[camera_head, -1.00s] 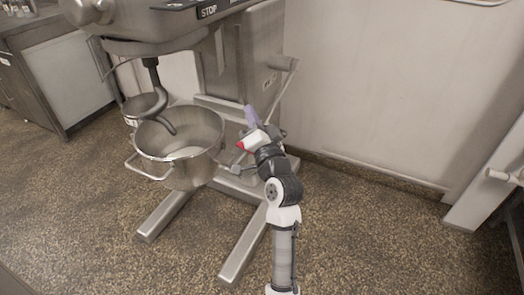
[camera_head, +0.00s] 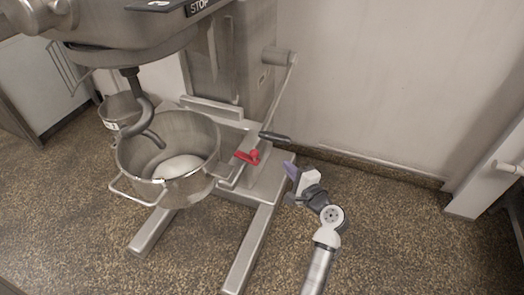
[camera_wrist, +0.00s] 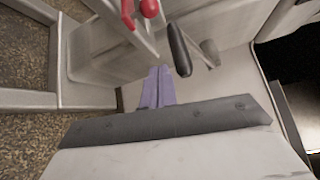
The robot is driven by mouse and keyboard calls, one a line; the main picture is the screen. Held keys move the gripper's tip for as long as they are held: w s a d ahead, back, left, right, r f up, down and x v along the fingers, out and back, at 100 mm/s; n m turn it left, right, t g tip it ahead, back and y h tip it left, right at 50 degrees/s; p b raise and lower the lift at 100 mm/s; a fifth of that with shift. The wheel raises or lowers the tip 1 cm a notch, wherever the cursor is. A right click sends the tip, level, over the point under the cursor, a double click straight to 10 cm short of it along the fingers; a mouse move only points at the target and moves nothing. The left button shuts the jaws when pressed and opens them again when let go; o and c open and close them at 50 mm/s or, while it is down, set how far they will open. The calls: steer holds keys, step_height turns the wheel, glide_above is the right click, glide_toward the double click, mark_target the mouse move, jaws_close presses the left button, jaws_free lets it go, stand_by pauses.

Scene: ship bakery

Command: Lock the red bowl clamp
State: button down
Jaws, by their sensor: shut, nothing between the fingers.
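The red bowl clamp (camera_head: 248,156) is a small red lever with a round knob on the right side of the mixer, beside the bowl (camera_head: 190,140). Its red parts also show at the top of the wrist view (camera_wrist: 148,9). My gripper (camera_head: 290,170), with purple fingers, is to the right of the clamp and apart from it. The fingers are together and empty in the wrist view (camera_wrist: 158,88). A black-handled lever (camera_head: 274,137) lies between the clamp and my gripper's side.
A long metal lever with a grey end (camera_head: 278,56) rises behind the clamp. The mixer's base legs (camera_head: 250,245) spread over the speckled floor. A dough hook (camera_head: 140,115) hangs into the bowl. Floor to the right (camera_head: 400,230) is clear.

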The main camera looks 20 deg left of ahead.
steer(key=w+a+p, duration=0.2)
steer(key=w+a, duration=0.1)
steer(key=a, duration=0.6)
stand_by(0.4)
steer(key=shift+r+p, duration=0.1)
steer(key=shift+p, duration=0.25)
steer(key=shift+s+m+t+h+p, duration=0.25)
steer(key=shift+m+t+h+p, duration=0.05)
steer(key=shift+t+h+p, duration=0.15)
